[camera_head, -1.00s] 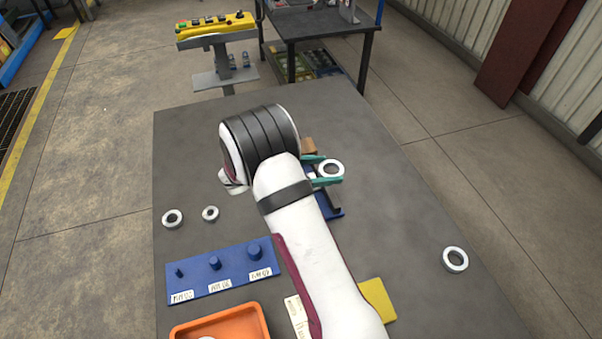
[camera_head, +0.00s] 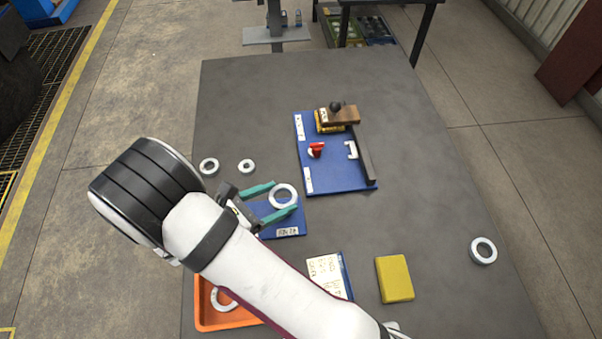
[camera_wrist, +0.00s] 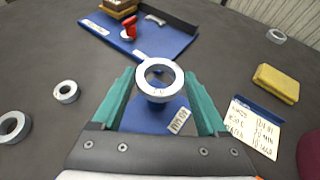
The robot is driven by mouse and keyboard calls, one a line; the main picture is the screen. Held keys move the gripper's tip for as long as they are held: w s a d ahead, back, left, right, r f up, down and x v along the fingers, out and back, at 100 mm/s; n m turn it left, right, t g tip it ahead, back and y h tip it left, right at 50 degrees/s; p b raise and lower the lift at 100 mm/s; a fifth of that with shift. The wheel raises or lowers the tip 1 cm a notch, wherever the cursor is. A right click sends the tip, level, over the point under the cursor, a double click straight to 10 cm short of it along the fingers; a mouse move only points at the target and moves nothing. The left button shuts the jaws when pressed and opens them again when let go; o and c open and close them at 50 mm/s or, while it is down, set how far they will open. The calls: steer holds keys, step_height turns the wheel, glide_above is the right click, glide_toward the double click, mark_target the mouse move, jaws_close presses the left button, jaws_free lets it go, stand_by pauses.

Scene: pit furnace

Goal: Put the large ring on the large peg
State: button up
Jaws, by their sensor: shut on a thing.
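My gripper (camera_head: 284,198) is shut on a light grey metal ring, holding it between teal fingertips. The held ring (camera_head: 272,200) looks large and roughly level; it also shows in the wrist view (camera_wrist: 158,96). It is over the blue peg board (camera_head: 264,229), near the white-labelled end (camera_head: 287,232). The board shows below the fingers in the wrist view (camera_wrist: 140,120). I cannot make out the large peg; the ring, fingers and arm cover much of the board. The gap between ring and board is hard to judge.
Two loose rings (camera_head: 209,172) (camera_head: 246,172) lie left of the gripper; another (camera_head: 483,262) lies far right. An orange tray (camera_head: 205,316) holds a ring. A blue fixture (camera_head: 335,175) with a red knob stands behind. A notepad (camera_head: 325,270) and yellow block (camera_head: 395,279) lie right.

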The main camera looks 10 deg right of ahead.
steer(key=shift+f, duration=2.75)
steer(key=shift+f, duration=0.55)
steer(key=o, duration=1.3)
steer(key=shift+v, duration=5.5)
